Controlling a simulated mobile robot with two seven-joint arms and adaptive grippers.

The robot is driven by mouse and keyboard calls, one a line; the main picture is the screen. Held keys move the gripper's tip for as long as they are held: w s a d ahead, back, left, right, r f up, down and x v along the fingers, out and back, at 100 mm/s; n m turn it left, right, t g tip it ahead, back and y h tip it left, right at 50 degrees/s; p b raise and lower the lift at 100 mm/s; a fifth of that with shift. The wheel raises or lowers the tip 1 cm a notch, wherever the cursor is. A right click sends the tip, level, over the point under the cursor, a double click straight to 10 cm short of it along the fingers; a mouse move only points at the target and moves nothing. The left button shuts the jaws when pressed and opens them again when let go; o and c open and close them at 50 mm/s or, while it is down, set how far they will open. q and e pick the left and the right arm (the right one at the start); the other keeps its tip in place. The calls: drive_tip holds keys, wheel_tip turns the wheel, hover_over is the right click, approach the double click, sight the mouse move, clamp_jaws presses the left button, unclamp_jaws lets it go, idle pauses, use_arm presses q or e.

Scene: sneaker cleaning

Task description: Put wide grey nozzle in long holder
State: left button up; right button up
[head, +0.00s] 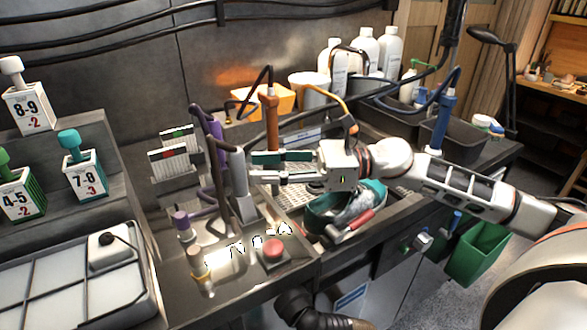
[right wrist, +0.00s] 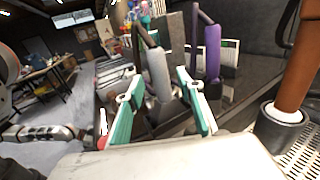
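A wide grey nozzle (head: 238,172) with a dark hose stands upright in a grey slanted base (head: 246,208) on the bench; I cannot tell whether this base is the long holder. The nozzle also shows in the right wrist view (right wrist: 158,72), in line between my finger tips. My right gripper (head: 252,168) is open, with green-padded fingers pointing at the nozzle from the right. I cannot tell whether the pads touch it. A purple nozzle (head: 215,135) stands behind it and shows in the right wrist view (right wrist: 212,52). My left gripper is not in view.
An orange-brown nozzle (head: 270,110) stands behind my right gripper. A teal sneaker (head: 345,203) lies in the sink under my right arm. A red button (head: 273,248) and small purple (head: 182,221) and tan (head: 197,262) posts stand at the front. White bottles (head: 364,50) stand behind.

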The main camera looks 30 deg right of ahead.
drive_tip(key=v, duration=0.6)
drive_tip(key=shift+d+b, duration=0.2)
drive_tip(key=shift+b, duration=0.15)
drive_tip(key=shift+s, duration=0.2)
